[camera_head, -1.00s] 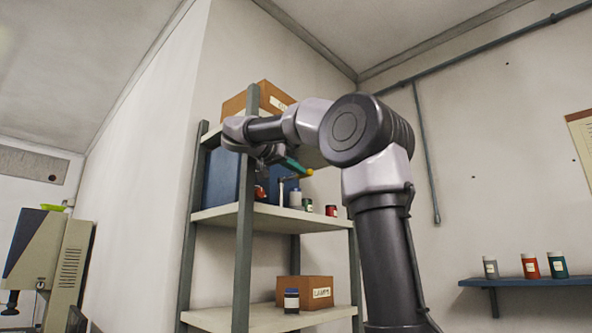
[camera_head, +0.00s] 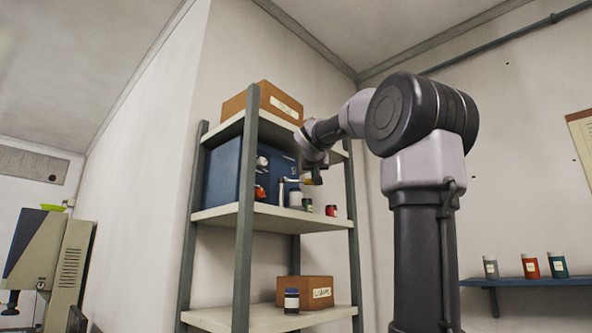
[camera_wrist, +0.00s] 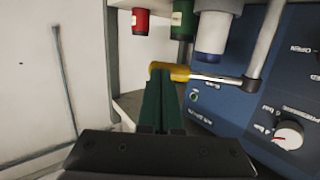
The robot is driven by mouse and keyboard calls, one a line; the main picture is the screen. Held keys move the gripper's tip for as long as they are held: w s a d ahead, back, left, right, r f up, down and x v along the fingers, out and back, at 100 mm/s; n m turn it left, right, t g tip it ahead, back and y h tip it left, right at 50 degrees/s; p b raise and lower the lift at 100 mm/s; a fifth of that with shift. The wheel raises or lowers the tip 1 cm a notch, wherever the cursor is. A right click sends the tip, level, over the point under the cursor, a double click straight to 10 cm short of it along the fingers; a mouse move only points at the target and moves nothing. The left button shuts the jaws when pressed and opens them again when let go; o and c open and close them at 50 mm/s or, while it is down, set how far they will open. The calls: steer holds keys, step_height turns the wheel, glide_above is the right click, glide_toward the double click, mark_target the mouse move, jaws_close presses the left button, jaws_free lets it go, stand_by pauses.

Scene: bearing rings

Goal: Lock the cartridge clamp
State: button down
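The clamp is on the blue machine (camera_head: 222,178) on the rack's middle shelf. Its metal lever ends in a yellow handle (camera_wrist: 170,71), which also shows in the head view (camera_head: 308,181) beside my gripper.
A white jar (camera_wrist: 214,35), a green jar (camera_wrist: 183,20) and a red jar (camera_wrist: 141,20) are close to the lever; the wrist view is upside down. The machine has a dial (camera_wrist: 288,135). A rack post (camera_head: 246,220) and the upper shelf with a box (camera_head: 285,105) border the space.

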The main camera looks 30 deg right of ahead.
steer(key=shift+w+d, duration=0.5)
steer(key=shift+w, duration=0.85)
steer(key=shift+w+d, duration=0.45)
steer(key=shift+w, duration=0.9)
steer(key=shift+w+d, duration=0.5)
steer(key=shift+w, duration=0.85)
